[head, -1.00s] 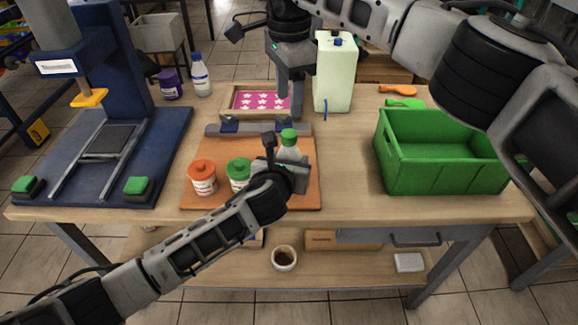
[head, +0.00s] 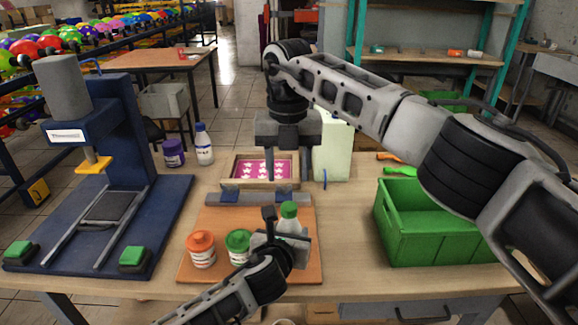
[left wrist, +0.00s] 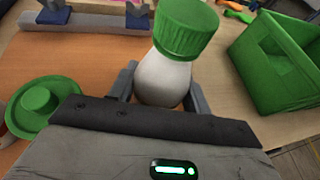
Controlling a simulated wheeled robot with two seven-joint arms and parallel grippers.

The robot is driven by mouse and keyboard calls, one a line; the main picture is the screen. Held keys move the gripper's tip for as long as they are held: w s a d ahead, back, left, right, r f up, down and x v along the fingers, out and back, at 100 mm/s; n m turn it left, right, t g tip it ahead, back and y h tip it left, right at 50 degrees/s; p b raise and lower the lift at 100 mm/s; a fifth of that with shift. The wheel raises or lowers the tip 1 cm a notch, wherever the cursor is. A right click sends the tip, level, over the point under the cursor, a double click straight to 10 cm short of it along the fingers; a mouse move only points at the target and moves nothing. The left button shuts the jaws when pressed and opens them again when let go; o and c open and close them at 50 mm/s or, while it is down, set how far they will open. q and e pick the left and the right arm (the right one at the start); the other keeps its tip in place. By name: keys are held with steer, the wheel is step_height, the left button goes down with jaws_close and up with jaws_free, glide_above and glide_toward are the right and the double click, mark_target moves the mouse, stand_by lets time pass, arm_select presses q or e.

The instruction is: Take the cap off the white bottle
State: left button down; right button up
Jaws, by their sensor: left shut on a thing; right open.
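The white bottle (head: 291,226) with a green cap (head: 289,209) stands upright at the right of the orange-brown board. In the left wrist view the white bottle (left wrist: 164,78) stands between my fingers, its ribbed green cap (left wrist: 186,28) on top. My left gripper (head: 288,238) is shut on the bottle's body below the cap. My right gripper (head: 288,142) is open and empty, above and behind the bottle, over the pink-patterned frame, apart from the cap.
Orange-lidded (head: 201,250) and green-lidded (head: 238,246) jars stand left of the bottle. A blue press (head: 118,150) is at left, a green crate (head: 428,240) at right. A blue-capped bottle (head: 204,146), a purple jar (head: 173,153) and a pale green canister (head: 334,155) stand behind.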

mark_target(289, 206)
steer(key=m, duration=2.2)
steer(key=shift+m, duration=0.3)
steer(key=shift+f, duration=4.05)
steer(key=shift+c, duration=0.2)
